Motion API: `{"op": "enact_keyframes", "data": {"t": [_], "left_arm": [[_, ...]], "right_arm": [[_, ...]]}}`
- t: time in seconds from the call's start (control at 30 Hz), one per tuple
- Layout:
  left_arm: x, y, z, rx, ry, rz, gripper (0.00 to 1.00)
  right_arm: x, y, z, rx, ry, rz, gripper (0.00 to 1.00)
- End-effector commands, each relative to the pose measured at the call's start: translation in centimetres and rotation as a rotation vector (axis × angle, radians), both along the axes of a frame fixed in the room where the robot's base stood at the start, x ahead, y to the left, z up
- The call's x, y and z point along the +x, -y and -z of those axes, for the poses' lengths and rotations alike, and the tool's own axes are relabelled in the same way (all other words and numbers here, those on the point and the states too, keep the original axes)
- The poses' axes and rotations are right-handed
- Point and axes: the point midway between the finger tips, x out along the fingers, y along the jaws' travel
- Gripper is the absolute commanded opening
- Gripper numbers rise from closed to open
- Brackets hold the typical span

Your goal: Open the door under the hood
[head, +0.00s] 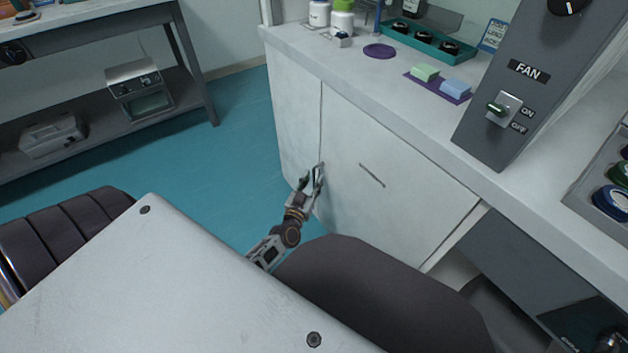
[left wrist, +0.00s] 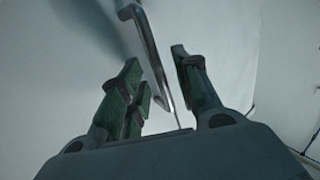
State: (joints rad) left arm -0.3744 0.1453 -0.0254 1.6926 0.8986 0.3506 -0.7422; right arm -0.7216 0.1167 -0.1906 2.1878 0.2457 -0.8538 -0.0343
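The white cabinet under the counter has a left door (head: 295,125) and a wider right door (head: 400,205), both shut. The right door has a thin bar handle (head: 372,175). My left gripper (head: 314,178) is at the seam side of the left door. In the left wrist view, a metal bar handle (left wrist: 147,45) runs between the two fingers of my left gripper (left wrist: 157,66). The fingers stand apart, with a visible gap between the bar and the right finger. Contact with the left finger is unclear. My right gripper is not seen.
The white counter (head: 330,62) above holds bottles, a teal tray (head: 428,42), a purple disc (head: 380,51) and sponges. A grey fan panel (head: 525,85) stands at right. The teal floor (head: 150,170) left of the cabinet is clear, before a shelved bench (head: 120,110).

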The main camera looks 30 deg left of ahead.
Motion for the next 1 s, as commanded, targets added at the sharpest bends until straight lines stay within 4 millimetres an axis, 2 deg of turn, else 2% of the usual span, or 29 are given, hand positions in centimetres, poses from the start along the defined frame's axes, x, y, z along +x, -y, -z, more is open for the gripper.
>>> {"op": "enact_keyframes", "data": {"t": [0.23, 0.63, 0.87, 1.0], "left_arm": [[1.5, -0.3, 0.0, 0.001, 0.001, 0.0, 0.32], [1.8, -0.4, 0.0, 0.001, 0.0, 0.0, 0.32], [1.8, -0.4, 0.0, 0.001, 0.0, 0.0, 0.02], [1.8, -0.4, 0.0, 0.001, 0.0, 0.0, 0.0]], "right_arm": [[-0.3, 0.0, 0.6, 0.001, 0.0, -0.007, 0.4], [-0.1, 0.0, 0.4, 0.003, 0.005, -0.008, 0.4], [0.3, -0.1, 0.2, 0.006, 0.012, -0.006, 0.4], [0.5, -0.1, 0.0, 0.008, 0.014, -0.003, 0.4]]}}
